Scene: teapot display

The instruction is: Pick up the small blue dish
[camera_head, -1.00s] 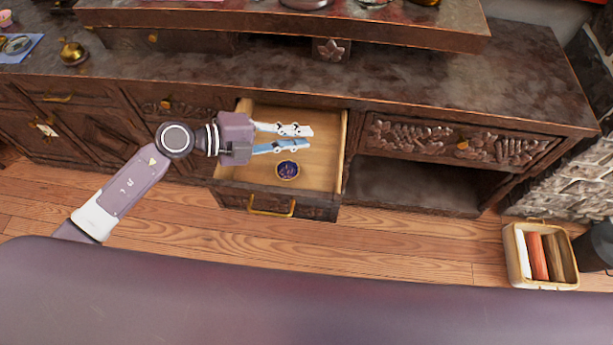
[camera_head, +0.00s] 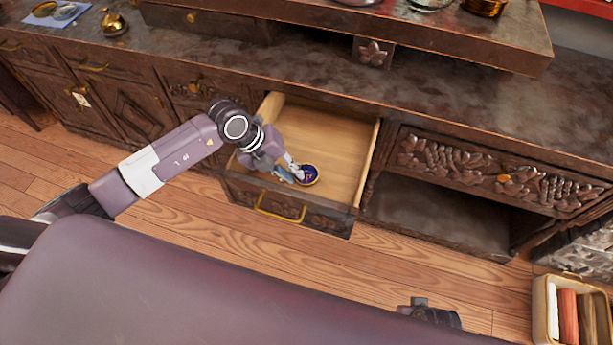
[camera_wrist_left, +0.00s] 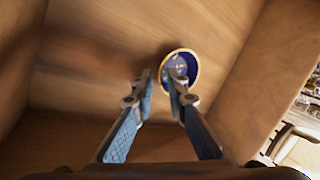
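The small blue dish (camera_head: 310,175) has a gold rim and lies on the floor of the open drawer (camera_head: 340,150). It also shows in the left wrist view (camera_wrist_left: 187,64), just beyond my fingertips. My left gripper (camera_head: 294,173) reaches down into the drawer at the dish's left side. In the left wrist view my left gripper (camera_wrist_left: 159,78) has a gap between its fingers, with nothing held. The right-hand finger overlaps the dish's near left part; I cannot tell whether it touches.
The drawer's walls stand close around the gripper, and its front has a gold handle (camera_head: 278,209). The cabinet top (camera_head: 330,85) lies behind, with a raised shelf on it. A box of coloured rolls (camera_head: 543,318) stands at lower right.

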